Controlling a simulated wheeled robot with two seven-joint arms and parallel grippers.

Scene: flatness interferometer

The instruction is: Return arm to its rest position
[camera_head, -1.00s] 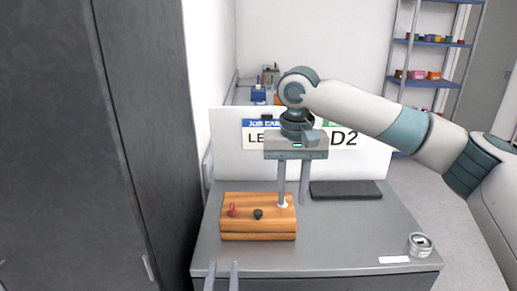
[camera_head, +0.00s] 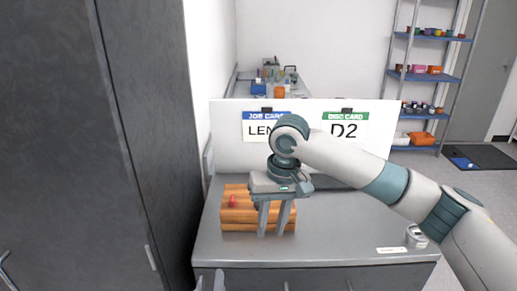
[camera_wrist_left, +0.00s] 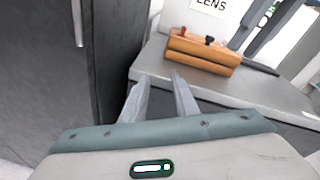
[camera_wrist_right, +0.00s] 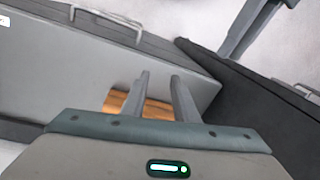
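My right gripper (camera_head: 274,218) hangs fingers down in front of the wooden block in the head view. Its fingers are apart with nothing between them, also in the right wrist view (camera_wrist_right: 159,75). My left gripper (camera_wrist_left: 159,77) is open and empty in the left wrist view; only its fingertips show at the bottom edge of the head view (camera_head: 208,283).
A wooden block (camera_head: 240,225) with a red knob (camera_head: 233,201) and a black knob (camera_wrist_left: 209,41) sits on the grey table (camera_head: 340,232). A tin (camera_head: 416,237) stands at the table's right. A white panel (camera_head: 228,150) with two cards stands behind. A dark cabinet (camera_head: 60,150) fills the left.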

